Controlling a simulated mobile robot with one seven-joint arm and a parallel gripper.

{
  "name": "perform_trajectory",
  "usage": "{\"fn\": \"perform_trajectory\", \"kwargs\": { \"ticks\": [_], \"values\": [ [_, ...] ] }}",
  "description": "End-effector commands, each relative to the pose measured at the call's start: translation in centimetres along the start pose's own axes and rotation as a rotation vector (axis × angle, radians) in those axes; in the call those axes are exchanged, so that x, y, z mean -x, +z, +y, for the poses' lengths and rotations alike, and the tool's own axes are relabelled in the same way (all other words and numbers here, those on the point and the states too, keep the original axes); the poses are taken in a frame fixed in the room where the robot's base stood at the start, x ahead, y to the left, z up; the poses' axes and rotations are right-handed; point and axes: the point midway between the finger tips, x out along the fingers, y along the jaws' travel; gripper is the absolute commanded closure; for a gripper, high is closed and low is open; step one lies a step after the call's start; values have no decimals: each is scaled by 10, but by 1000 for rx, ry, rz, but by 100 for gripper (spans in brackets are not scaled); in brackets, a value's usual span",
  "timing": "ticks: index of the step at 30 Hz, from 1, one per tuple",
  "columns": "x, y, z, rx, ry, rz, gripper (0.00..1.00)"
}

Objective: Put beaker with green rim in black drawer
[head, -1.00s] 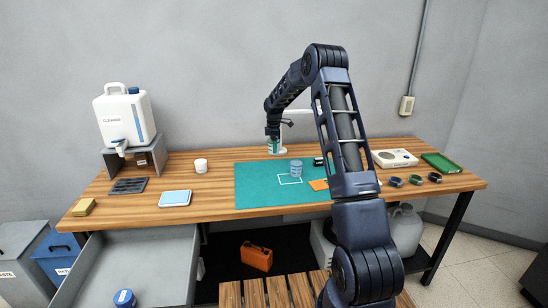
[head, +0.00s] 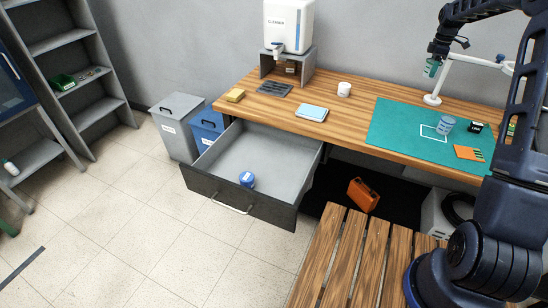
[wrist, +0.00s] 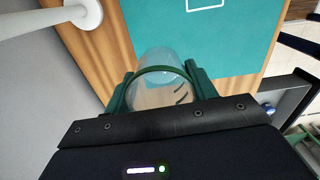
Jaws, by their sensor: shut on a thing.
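My gripper (head: 432,66) is shut on the beaker with green rim (wrist: 160,88) and holds it above the back of the table. In the wrist view the clear beaker with its green ring sits between the two green fingers. The beaker is small and partly covered by the fingers in the head view. The black drawer (head: 221,190) has a black front with a light handle and stands pulled open at the left of the table. Its grey inside holds one blue-lidded container (head: 246,180) near the front; the rest is bare.
Another beaker (head: 445,125) stands on the green mat (head: 400,118). A white lamp stand (head: 434,99) is close to my gripper. A slatted wooden bench (head: 340,260) stands right of the drawer, with an orange case (head: 363,194) behind it. A white mug (head: 344,89) is on the table.

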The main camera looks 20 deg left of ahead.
Motion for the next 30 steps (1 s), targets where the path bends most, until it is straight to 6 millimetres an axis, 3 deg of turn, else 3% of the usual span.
{"fn": "perform_trajectory", "kwargs": {
  "ticks": [8,14,23,30],
  "values": [
    [-21,-117,-15,232,-2,-4,66],
    [-36,-200,-36,406,-4,-8,66],
    [-58,-321,-86,666,-3,-11,66],
    [-74,-410,-138,873,-3,-12,66]
  ]
}}
